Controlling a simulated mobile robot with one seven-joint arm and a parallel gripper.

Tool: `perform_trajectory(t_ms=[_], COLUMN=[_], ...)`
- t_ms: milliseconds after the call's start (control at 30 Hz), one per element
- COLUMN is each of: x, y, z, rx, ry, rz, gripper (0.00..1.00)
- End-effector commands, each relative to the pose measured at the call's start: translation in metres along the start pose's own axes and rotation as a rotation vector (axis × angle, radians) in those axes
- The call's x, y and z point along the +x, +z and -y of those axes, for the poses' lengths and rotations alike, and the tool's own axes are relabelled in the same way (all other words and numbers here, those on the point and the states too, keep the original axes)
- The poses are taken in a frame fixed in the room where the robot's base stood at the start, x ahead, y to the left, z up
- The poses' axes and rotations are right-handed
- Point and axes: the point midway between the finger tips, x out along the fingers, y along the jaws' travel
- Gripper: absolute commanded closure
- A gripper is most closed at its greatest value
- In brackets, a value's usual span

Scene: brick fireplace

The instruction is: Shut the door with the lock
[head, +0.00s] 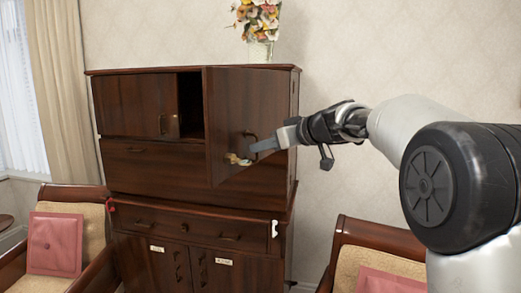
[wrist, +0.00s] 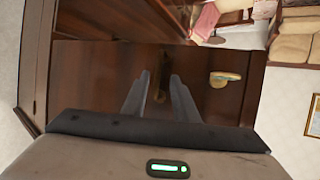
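The cabinet door with the lock (head: 225,110) is dark brown wood and stands open, swung out from the upper right of the cabinet. It fills much of the wrist view (wrist: 100,75). Its lock (head: 237,160), with a yellowish piece on it, sits low on the door and also shows in the wrist view (wrist: 224,79). A dark handle (head: 250,135) is just above the lock, partly hidden by my gripper. My gripper (head: 255,149) is close in front of the door at the handle. Its fingers are apart in the wrist view (wrist: 160,76), with the handle showing between them; contact is unclear.
A smaller door (head: 135,108) at the cabinet's upper left is beside a dark opening (head: 190,105). A flower vase (head: 260,50) stands on top. Chairs with pink cushions flank the cabinet, left (head: 55,243) and right (head: 390,281).

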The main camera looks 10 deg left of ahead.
Motion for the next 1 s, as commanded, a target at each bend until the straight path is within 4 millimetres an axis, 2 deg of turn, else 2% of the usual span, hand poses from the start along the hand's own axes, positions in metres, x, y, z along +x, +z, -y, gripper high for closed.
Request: perform_trajectory(t_ms=[400,600,800,1000], x=[-0.102,-0.138,-0.153,-0.155], y=[0.002,0.001,0.001,0.001], z=[0.000,0.000,0.001,0.001], rx=[-0.001,-0.001,0.000,0.000], ry=[0.003,0.001,-0.002,-0.003], rz=[-0.001,0.000,0.001,0.001], gripper=[0.73,0.73,0.73,0.73])
